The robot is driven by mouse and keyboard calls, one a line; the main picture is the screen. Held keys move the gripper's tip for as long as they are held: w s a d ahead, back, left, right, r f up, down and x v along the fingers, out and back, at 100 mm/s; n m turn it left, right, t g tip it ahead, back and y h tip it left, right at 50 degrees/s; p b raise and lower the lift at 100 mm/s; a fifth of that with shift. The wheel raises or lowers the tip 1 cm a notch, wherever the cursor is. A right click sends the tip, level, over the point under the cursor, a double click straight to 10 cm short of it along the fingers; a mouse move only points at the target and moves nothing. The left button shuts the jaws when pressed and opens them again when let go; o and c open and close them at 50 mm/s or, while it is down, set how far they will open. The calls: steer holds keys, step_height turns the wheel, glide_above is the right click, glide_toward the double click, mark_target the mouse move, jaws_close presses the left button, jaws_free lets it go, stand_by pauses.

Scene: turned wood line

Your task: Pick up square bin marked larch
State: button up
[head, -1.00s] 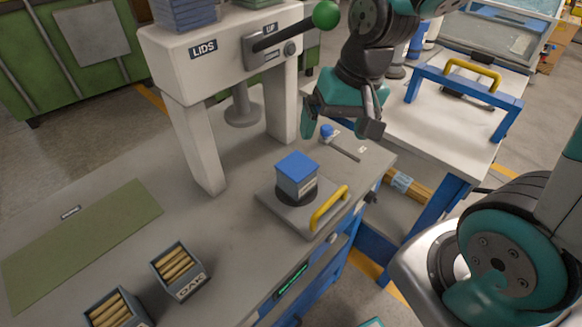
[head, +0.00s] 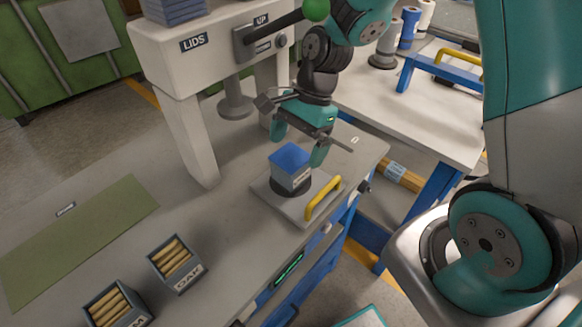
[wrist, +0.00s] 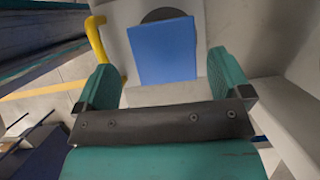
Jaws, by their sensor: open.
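A square grey bin with a blue lid (head: 291,157) stands upright on a dark round disc on a grey plate (head: 309,206) with a yellow handle. A pale label shows on its side, too small to read, so I cannot tell whether it says larch. My gripper (head: 298,146) is open and empty, just above and behind this bin, its fingers spread to either side. In the wrist view the blue lid (wrist: 164,52) shows ahead, between the lines of my two fingers, and I see no contact.
An open bin marked OAK (head: 188,277) and another open bin (head: 118,308), both holding wooden pieces, stand at the front left. The press marked LIDS (head: 178,60) rises behind left. A green mat (head: 80,235) lies clear at left. A white table (head: 425,120) stands at right.

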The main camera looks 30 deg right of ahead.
mark_target(291, 157)
steer(key=x, duration=0.5)
steer(key=shift+w+a+f+p, duration=0.15)
steer(key=shift+w+f+p, duration=0.05)
steer(key=shift+f+p, duration=0.1)
steer(key=c, duration=1.1)
steer(key=shift+r, duration=0.1)
